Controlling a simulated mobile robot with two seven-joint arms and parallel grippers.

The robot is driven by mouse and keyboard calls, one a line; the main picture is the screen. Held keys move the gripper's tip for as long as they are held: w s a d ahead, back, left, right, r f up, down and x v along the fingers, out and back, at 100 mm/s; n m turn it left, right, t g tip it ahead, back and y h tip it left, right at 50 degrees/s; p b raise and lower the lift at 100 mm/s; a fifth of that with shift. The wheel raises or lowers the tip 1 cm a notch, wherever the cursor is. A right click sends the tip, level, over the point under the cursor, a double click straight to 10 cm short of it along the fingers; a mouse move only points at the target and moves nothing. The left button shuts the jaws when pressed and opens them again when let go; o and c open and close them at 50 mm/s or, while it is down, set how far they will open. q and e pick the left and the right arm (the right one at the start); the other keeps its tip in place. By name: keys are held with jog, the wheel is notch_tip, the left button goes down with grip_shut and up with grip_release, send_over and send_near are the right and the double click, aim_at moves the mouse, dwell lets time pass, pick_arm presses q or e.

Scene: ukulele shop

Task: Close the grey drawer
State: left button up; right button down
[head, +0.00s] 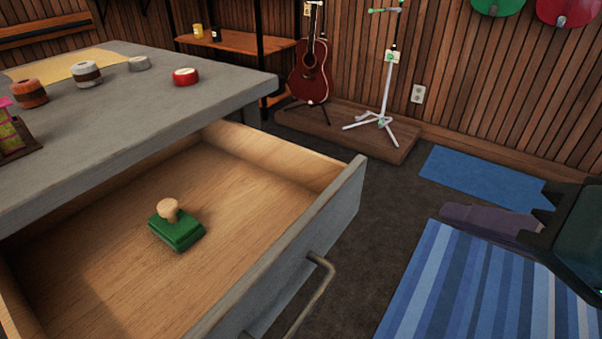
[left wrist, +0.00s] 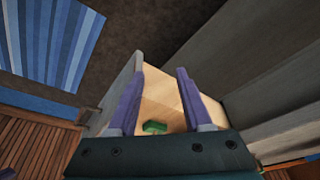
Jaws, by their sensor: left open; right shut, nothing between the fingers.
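The grey drawer (head: 318,233) stands wide open from the grey table in the head view. Its inside is pale wood. A metal bar handle (head: 314,293) sits on its front, partly cut off by the bottom edge. A green stamp with a wooden knob (head: 177,229) lies in the drawer. My right gripper (head: 452,214) is shut and empty over the floor, right of the drawer and apart from it. My left gripper (left wrist: 157,92) shows only in the left wrist view. Its purple fingers are apart, with the drawer and the green stamp (left wrist: 154,127) seen between them.
The grey table (head: 130,115) holds several tape rolls or small tins and a yellow sheet. A striped blue rug (head: 470,290) and dark floor lie right of the drawer. A red guitar (head: 311,72) and a white stand (head: 386,90) are on a low platform at the back.

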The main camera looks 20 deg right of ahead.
notch_tip(320, 180, down, 12)
jog(key=w+d+m+t+b, duration=0.1)
jog(key=w+m+t+b, duration=0.4)
jog(key=b, duration=1)
jog(key=m+t+h+b, duration=0.15)
jog(key=m+b, duration=0.35)
jog(key=b, duration=0.7)
send_near(357, 194)
jog(key=w+d, duration=0.3)
jog(key=shift+w+a+f+b, duration=0.1)
jog(key=shift+w+a+b, duration=0.65)
jog(key=shift+w+a, duration=0.45)
jog(key=shift+w, duration=0.05)
jog(key=shift+w, duration=0.1)
